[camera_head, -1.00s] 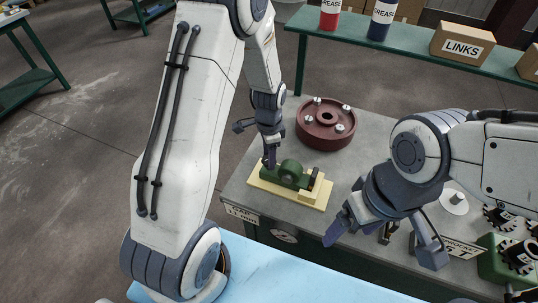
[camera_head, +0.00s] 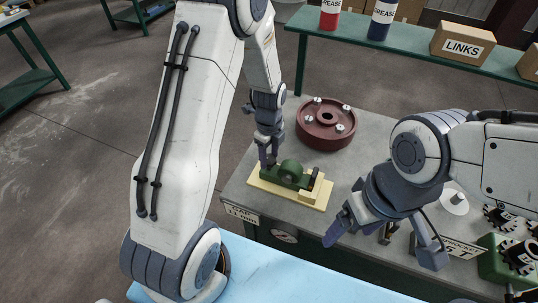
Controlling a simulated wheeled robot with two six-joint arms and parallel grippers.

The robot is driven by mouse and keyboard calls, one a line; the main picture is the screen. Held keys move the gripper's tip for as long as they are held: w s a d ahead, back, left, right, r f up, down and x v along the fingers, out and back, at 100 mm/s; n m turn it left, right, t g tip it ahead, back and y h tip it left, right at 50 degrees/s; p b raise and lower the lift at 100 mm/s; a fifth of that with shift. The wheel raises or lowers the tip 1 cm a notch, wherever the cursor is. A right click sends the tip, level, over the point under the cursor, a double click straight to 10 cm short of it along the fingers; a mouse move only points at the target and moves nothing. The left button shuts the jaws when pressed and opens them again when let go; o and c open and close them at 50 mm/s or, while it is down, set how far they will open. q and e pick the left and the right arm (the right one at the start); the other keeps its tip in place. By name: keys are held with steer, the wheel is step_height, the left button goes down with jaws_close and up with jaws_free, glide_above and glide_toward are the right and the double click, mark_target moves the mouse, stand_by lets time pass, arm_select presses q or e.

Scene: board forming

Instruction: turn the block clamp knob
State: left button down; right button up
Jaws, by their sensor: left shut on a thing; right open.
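The green block clamp (camera_head: 293,172) sits on a cream base (camera_head: 311,201) at the left front of the grey bench. My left gripper (camera_head: 267,162) points down at the left end of the green block and is shut on the clamp knob there. The fingers hide the knob almost wholly, so I cannot tell its angle. My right gripper (camera_head: 385,243) is open and empty, its two fingers spread wide over the bench's front edge, to the right of the clamp and apart from it.
A dark red round flange (camera_head: 326,122) with several bolts lies just behind the clamp. A pale round part (camera_head: 454,202) and dark gears (camera_head: 517,255) are on the right. A label plate (camera_head: 243,215) is on the bench's front edge. A green shelf (camera_head: 400,52) stands behind.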

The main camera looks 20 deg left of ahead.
mark_target(269, 158)
arm_select(q)
steer(key=shift+w+m, duration=0.1)
steer(key=shift+m, duration=2.2)
steer(key=shift+c, duration=1.3)
jaws_free()
step_height(269, 158, up, 11)
steer(key=b, duration=0.1)
steer(key=shift+f+b, duration=0.2)
steer(key=shift+b, duration=0.1)
steer(key=s+d+r+n, duration=0.4)
steer(key=s+d+n, duration=0.3)
steer(key=s+d, duration=0.25)
steer(key=s+d+r+n, duration=0.1)
steer(key=s+d+n, duration=0.1)
steer(key=s+n, duration=0.3)
steer(key=s+d+n+h, duration=0.1)
steer(key=s+d+n, duration=0.1)
steer(key=s+n, duration=0.4)
steer(key=s, duration=0.3)
steer(key=shift+d+r+n, duration=0.25)
steer(key=shift+r+n, duration=0.05)
steer(key=shift+r, duration=0.05)
